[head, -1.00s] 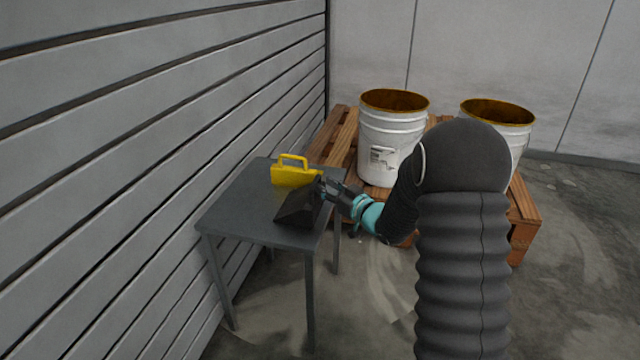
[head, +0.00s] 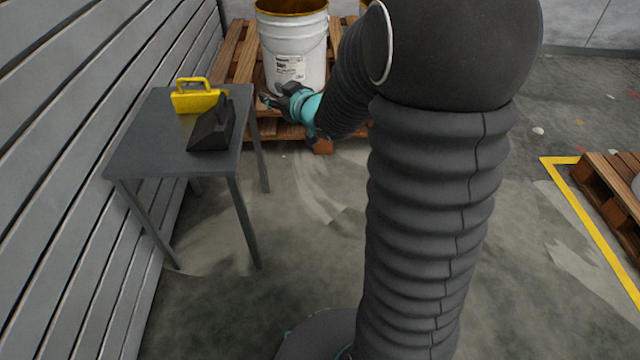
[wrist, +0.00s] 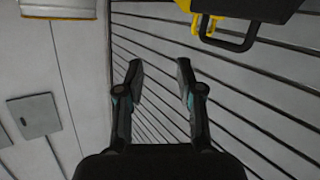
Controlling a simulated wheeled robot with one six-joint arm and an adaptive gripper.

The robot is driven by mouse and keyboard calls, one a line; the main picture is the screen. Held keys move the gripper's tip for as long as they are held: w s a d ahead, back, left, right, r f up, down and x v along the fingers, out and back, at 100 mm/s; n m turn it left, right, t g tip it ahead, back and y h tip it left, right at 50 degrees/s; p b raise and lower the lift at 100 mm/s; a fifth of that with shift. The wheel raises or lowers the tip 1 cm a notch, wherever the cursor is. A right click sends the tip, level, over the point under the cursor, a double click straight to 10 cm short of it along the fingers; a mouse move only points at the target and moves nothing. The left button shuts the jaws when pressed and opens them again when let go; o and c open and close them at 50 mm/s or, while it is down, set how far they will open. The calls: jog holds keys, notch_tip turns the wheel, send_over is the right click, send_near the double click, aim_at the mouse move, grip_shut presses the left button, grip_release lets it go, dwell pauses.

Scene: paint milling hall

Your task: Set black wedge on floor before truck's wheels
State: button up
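The black wedge (head: 208,135), with a raised handle, sits on the right part of a small grey table. In the wrist view the black wedge (wrist: 258,9) is at the top right, partly cut off by the frame edge. No truck or wheels are in view.
A yellow handled block (head: 198,101) stands behind the wedge on the table (head: 150,150). A white bucket (head: 292,50) stands on a wooden pallet (head: 236,50) behind. Another pallet (head: 612,190) is at the right, by a yellow floor line (head: 590,215). Open concrete floor lies between.

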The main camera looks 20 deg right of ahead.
jog(key=s+d+r+m+g+h, duration=0.1)
jog(key=s+r+m+g+h, duration=0.1)
jog(key=s, duration=1)
jog(key=s+r+m+g+h, duration=0.2)
jog(key=s+m+g+h, duration=0.1)
jog(key=s, duration=0.9)
jog(key=shift+d+g+h, duration=0.3)
jog(key=shift+d+g, duration=0.05)
jog(key=shift+g, duration=0.35)
jog(key=shift+o, duration=0.4)
jog(key=s+a+f+g, duration=0.1)
jog(key=s, duration=0.4)
jog(key=s+a+f+g+y, duration=0.1)
jog(key=s+a, duration=0.1)
jog(key=s, duration=0.3)
jog(key=shift+s+a+g, duration=0.25)
jog(key=shift+s+g, duration=0.15)
